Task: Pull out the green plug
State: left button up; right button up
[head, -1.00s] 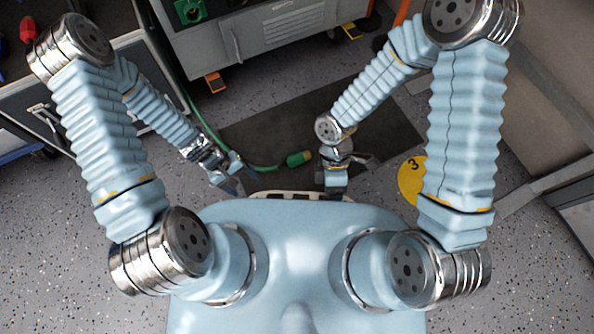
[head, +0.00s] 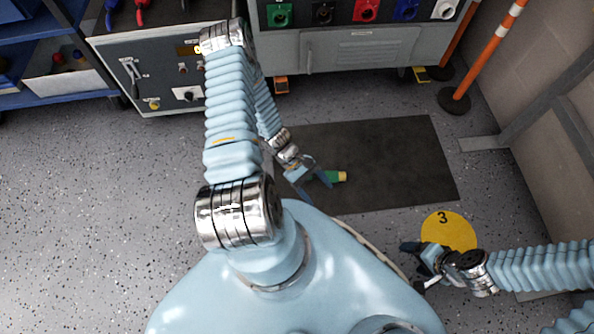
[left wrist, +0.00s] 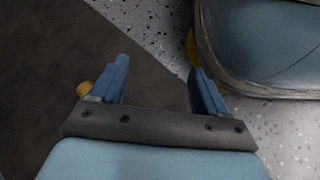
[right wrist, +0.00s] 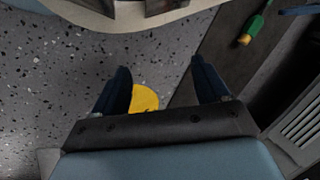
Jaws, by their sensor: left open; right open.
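The green plug (head: 325,176) with its brass-coloured end is beside my left gripper (head: 314,183), over the dark mat. Its cable is hidden in the head view. The left gripper is open; only the plug's brass tip (left wrist: 83,89) shows, outside one finger in the left wrist view, and nothing is between the fingers. The right wrist view shows the plug (right wrist: 252,29) at the upper right. My right gripper (head: 413,267) is open and empty near the yellow floor disc. On the grey cabinet the green socket (head: 281,15) has no plug visible in it.
The grey cabinet (head: 365,60) also has black, red, blue and white sockets. A dark control cabinet (head: 165,75) stands to its left. Orange posts (head: 483,55) stand at the right. The dark mat (head: 395,165) and the yellow disc marked 3 (head: 449,231) lie on open floor.

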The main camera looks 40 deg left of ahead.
aim_at(329, 177)
pick_arm(q)
jog(key=a+f+n+t, duration=0.1)
jog(key=a+n+t, duration=0.2)
jog(key=a+f+n+t, duration=0.2)
jog(key=a+n+t, duration=0.1)
jog(key=a+n, duration=0.1)
jog(key=w+a+f+n+t+y+p, duration=0.1)
jog(key=a+n+t, duration=0.2)
jog(key=a+n, duration=0.1)
jog(key=shift+f, duration=0.15)
jog(key=shift+w+d+f+t, duration=0.1)
jog(key=shift+w+d+t, duration=0.05)
jog(key=shift+t, duration=0.15)
jog(key=b+x, duration=0.1)
jog(key=x, duration=1.2)
jog(key=shift+f, duration=0.15)
pick_arm(e)
jog(key=shift+w+d+f+m, duration=0.25)
jog(key=shift+w+d, duration=0.05)
jog(key=shift+d, duration=0.15)
jog(key=shift+w+d+f+m, duration=0.2)
jog(key=shift+w+d+m, duration=0.05)
jog(key=shift+d, duration=0.2)
pick_arm(q)
jog(key=shift+d, duration=0.1)
jog(key=c, duration=1.2)
